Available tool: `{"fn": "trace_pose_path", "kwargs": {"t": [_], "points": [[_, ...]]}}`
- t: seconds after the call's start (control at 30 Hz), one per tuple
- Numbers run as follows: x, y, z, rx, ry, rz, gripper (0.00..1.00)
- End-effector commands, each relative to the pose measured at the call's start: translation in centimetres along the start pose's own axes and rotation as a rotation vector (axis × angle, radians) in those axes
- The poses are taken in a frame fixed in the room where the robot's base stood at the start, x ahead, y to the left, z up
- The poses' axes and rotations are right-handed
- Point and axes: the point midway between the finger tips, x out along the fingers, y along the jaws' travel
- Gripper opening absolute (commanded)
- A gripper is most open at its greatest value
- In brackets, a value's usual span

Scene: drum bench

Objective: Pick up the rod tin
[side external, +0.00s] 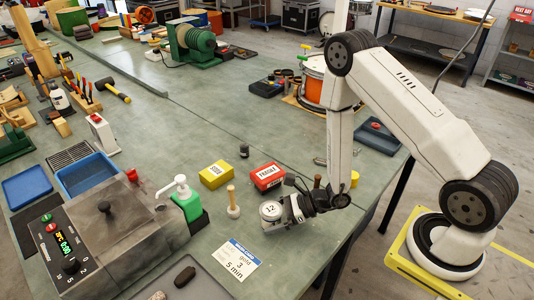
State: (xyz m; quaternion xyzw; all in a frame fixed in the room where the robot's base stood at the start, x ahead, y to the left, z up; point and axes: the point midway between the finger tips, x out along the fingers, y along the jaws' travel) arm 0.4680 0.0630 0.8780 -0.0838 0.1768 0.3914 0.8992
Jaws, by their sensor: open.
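A small round tin (271,209) with a pale lid marked "12" sits on the green bench top; I cannot tell for sure that it is the rod tin. My gripper (283,211) is low over the bench at the tin's right side, with its fingers close to it. The jaws are open. The gripper hides part of the tin's right side, and I cannot tell whether a finger touches it.
A wooden-handled pestle-like tool (233,203), red box (268,176) and yellow box (215,174) stand close by. A green pump bottle (187,199) and grey machine (110,230) are to the left. A printed card (236,259) lies in front.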

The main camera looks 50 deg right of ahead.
Motion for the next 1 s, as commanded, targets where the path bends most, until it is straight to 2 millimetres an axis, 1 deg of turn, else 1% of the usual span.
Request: {"fn": "trace_pose_path", "kwargs": {"t": [0.27, 0.3, 0.37, 0.4, 0.47, 0.5, 0.6, 1.0], "points": [[-0.03, 0.01, 0.01, 0.0, 0.0, 0.0, 1.0], [-0.03, 0.01, 0.01, 0.0, 0.0, 0.0, 0.97], [-0.03, 0.01, 0.01, 0.0, 0.0, 0.0, 0.78], [-0.03, 0.01, 0.01, 0.0, 0.0, 0.0, 0.65], [-0.03, 0.01, 0.01, 0.0, 0.0, 0.0, 0.46], [-0.03, 0.01, 0.01, 0.0, 0.0, 0.0, 0.33], [-0.03, 0.0, 0.04, -0.001, -0.001, 0.0, 0.06], [-0.14, -0.03, 0.34, -0.001, -0.001, 0.0, 0.06]]}}
